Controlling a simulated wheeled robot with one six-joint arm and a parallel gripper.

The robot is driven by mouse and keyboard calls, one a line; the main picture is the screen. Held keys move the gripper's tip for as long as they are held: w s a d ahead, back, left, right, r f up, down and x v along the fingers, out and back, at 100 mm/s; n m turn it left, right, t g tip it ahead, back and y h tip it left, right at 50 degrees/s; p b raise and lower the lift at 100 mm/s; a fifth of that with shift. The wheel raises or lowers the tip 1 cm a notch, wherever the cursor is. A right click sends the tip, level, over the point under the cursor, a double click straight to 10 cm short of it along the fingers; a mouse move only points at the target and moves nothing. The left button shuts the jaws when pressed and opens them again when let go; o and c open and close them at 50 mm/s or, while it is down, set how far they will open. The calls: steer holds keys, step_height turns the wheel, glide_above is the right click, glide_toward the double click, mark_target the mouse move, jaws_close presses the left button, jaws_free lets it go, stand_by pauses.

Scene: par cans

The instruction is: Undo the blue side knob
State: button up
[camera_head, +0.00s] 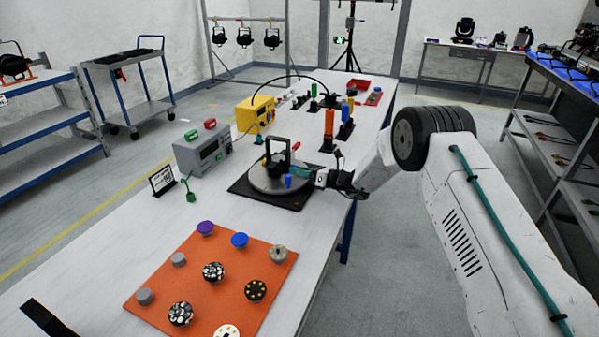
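A black par can with a yoke (278,153) stands on a round grey turntable (262,181) over a black base plate (250,196). A small blue knob (288,181) shows at its near right side, low by the turntable's edge. A red part shows at the right of the yoke. My gripper (305,174) reaches in from the right, its tips close beside the blue knob. I cannot tell whether they touch it, or whether the fingers are open or shut. Another blue knob (239,240) sits on the orange mat (150,305).
The mat holds several purple, grey and patterned knobs at the table's near end. A grey instrument box (203,148) and a yellow box (255,114) stand left of the turntable. White table (120,235) is bare left of the mat.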

steer(key=c, duration=0.6)
steer(key=shift+n, duration=0.3)
steer(key=n, duration=0.4)
steer(key=shift+d, duration=0.1)
steer(key=shift+n, duration=2.4)
steer(key=o, duration=0.7)
